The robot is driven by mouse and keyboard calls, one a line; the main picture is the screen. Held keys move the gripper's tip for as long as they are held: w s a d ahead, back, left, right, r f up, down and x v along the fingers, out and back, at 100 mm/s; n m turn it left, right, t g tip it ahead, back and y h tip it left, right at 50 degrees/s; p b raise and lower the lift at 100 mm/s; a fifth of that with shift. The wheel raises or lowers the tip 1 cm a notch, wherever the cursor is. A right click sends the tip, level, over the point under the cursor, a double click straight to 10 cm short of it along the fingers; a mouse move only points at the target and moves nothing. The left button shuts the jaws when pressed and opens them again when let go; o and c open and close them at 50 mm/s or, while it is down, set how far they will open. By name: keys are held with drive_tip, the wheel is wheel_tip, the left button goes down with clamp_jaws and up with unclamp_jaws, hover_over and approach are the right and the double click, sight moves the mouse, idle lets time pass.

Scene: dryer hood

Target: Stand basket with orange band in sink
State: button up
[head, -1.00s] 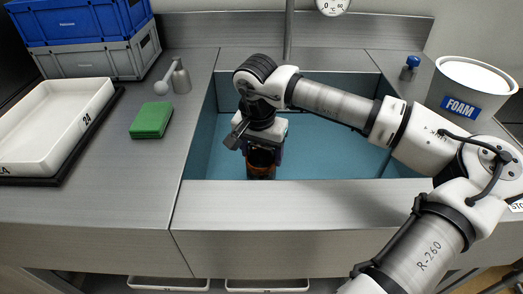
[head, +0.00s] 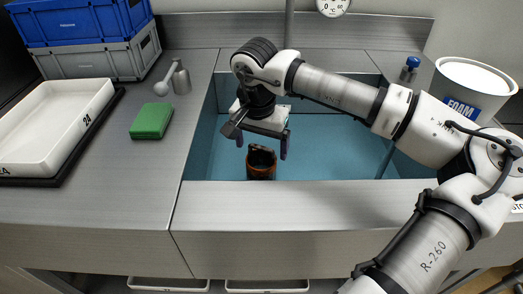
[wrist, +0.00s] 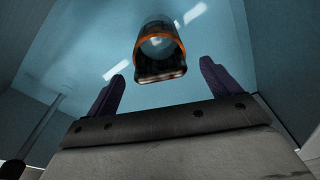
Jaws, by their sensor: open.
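The basket with the orange band (head: 261,164) is a dark, round container standing in the blue sink (head: 330,150), near its front left part. It appears upright. It also shows in the wrist view (wrist: 159,50) with an orange rim around its opening. My gripper (head: 262,148) is open and empty above the basket, and its two dark fingers are apart from it. In the wrist view the fingers (wrist: 160,85) are spread wide with the basket beyond them. The basket's lowest part is hidden by the sink's front edge.
Blue and grey crates (head: 100,55) stand behind. A FOAM tub (head: 470,85) and a blue-capped bottle (head: 410,70) stand on the right.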

sight(259, 163)
wheel_tip(259, 163, up, 9)
drive_tip(key=s, duration=0.1)
drive_tip(key=shift+a, duration=0.2)
drive_tip(key=shift+f, duration=0.1)
